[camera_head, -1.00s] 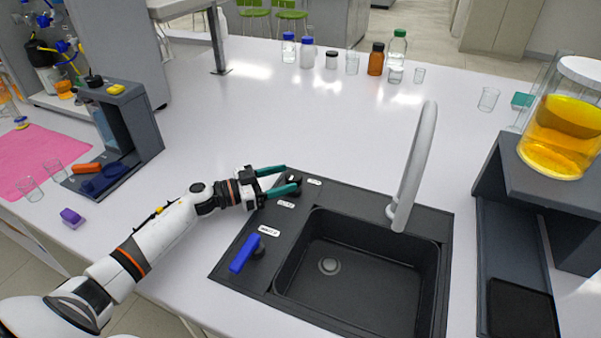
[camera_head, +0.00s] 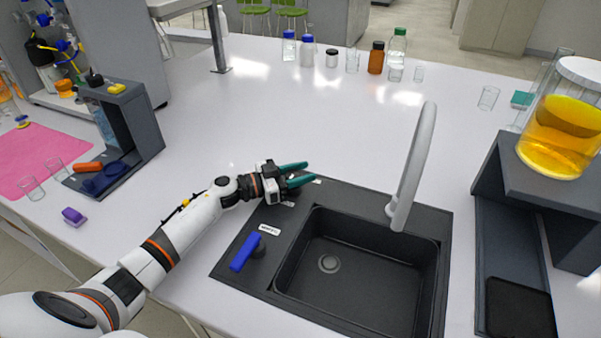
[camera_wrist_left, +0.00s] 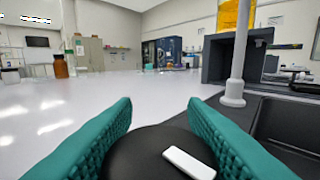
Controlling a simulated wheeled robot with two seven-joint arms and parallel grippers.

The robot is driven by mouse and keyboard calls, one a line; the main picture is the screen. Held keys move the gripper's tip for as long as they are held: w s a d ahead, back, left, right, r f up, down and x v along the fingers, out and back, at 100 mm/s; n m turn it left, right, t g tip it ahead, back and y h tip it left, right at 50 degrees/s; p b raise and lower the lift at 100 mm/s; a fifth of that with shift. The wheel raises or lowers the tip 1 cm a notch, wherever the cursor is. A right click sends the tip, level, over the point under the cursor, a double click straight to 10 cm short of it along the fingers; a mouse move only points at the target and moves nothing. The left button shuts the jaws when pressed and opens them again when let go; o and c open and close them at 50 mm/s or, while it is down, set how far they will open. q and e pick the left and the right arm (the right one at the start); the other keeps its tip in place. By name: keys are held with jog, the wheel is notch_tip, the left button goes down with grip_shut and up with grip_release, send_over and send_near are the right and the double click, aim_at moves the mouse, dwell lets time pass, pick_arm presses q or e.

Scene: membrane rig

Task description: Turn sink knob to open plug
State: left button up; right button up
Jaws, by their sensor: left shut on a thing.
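The black sink (camera_head: 350,295) is set in the bench with a grey curved faucet (camera_head: 415,170) behind it and a round drain plug (camera_head: 329,263) in its basin. My left gripper (camera_head: 300,174) is at the sink's back left corner. In the left wrist view its two teal fingers are shut on the sides of a round black knob (camera_wrist_left: 165,155) with a white mark on top. In the head view the fingers mostly hide this knob. My right gripper is not in view.
A dark stand with a jar of yellow liquid (camera_head: 562,125) is right of the sink. Several bottles, including a brown one (camera_head: 376,60), stand at the back. A dark grey rig (camera_head: 130,130) and purple block (camera_head: 73,216) are at left. The middle bench is clear.

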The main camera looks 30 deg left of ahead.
aim_at(287, 179)
pick_arm(q)
jog(key=n+t+y+p, duration=0.1)
jog(key=y+p, duration=0.1)
jog(key=p, duration=0.1)
jog(key=n+t+y+p, duration=0.2)
jog(key=p, duration=0.1)
jog(key=shift+w+a+r+n+y, duration=0.1)
jog(key=shift+a+r+n+y, duration=0.05)
jog(key=shift+r+n+y, duration=0.2)
jog(key=shift+a+f+n+t+y+p, duration=0.25)
jog(key=shift+n+t+y+p, duration=0.25)
jog(key=shift+y, duration=0.35)
jog(key=shift+w, duration=0.1)
jog(key=o, duration=1)
jog(key=b+v, duration=0.1)
jog(key=v, duration=0.5)
jog(key=shift+s+f, duration=0.1)
jog(key=shift+s, duration=0.15)
jog(key=shift+s+a, duration=0.2)
jog(key=shift+s, duration=0.3)
